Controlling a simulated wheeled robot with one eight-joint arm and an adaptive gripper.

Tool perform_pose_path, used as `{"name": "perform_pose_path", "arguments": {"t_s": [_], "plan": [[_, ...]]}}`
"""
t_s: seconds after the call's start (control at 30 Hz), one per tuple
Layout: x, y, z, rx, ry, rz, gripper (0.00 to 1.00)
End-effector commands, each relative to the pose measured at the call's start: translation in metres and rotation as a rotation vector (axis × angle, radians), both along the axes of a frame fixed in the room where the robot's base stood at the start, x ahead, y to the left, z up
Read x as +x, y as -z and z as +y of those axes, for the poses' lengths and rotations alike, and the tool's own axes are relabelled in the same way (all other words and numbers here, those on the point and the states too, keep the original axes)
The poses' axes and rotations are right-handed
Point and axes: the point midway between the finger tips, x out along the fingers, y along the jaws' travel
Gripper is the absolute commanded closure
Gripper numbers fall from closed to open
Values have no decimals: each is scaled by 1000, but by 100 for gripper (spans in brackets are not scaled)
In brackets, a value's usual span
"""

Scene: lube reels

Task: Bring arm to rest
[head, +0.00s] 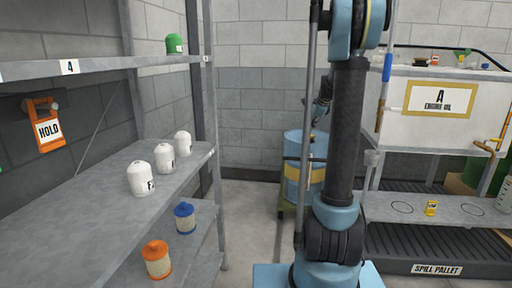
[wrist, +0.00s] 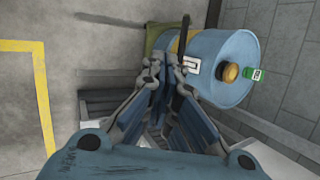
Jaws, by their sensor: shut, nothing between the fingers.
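My arm stands upright right of centre in the head view, with a black forearm tube between blue joints. My gripper (wrist: 160,82) shows in the wrist view, its dark linkages and blue-grey finger parts drawn together. It is shut and nothing shows between the fingers. In the wrist view it points toward a blue drum (wrist: 228,68) lying across the upper right, and looks apart from it, though the gap is hard to judge. The drum also shows behind my arm in the head view (head: 293,147), partly hidden by it.
A grey shelf rack (head: 100,185) on the left holds white canisters (head: 142,179), an orange-capped filter (head: 157,260) and a blue-capped filter (head: 185,218). On the right, a white tank (head: 445,105) stands above a spill pallet (head: 440,268). Floor shows between rack and arm.

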Motion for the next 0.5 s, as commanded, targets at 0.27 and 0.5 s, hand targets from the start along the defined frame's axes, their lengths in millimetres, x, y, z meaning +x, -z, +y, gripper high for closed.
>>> {"name": "perform_pose_path", "arguments": {"t_s": [0.27,0.5], "plan": [[-90,-8,34,-159,-262,3,100],[-168,-3,56,-288,-492,9,100]]}}
